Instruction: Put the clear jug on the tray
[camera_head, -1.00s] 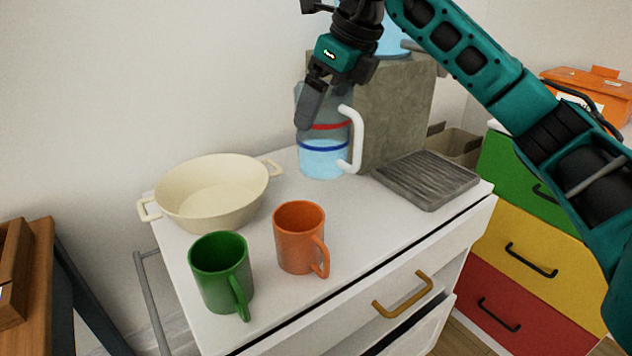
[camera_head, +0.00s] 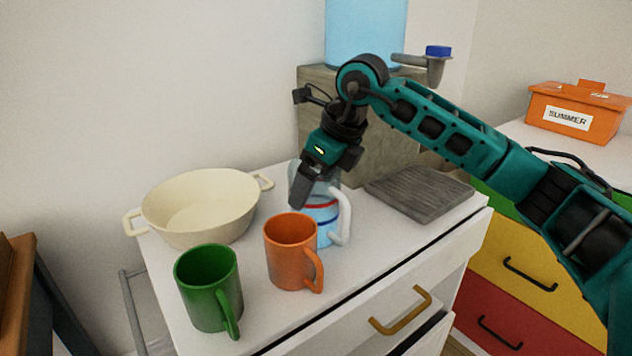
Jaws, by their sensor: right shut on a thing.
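The clear jug (camera_head: 327,226) has a white handle, red and blue bands and a light-blue lower part. It is over the white cabinet top, just behind the orange mug, which hides part of it. My right gripper (camera_head: 303,192) is shut on the jug's upper part from above. I cannot tell whether the jug's base touches the surface. The grey ribbed tray (camera_head: 420,193) lies flat and empty to the right of the jug, in front of the stone-like dispenser block. My left gripper is not in view.
The orange mug (camera_head: 291,252) stands very close in front of the jug. A green mug (camera_head: 208,289) and a cream two-handled bowl (camera_head: 200,208) are to the left. The dispenser block (camera_head: 385,135) with a blue-capped tap (camera_head: 437,62) stands behind. The white top (camera_head: 365,225) is clear between jug and tray.

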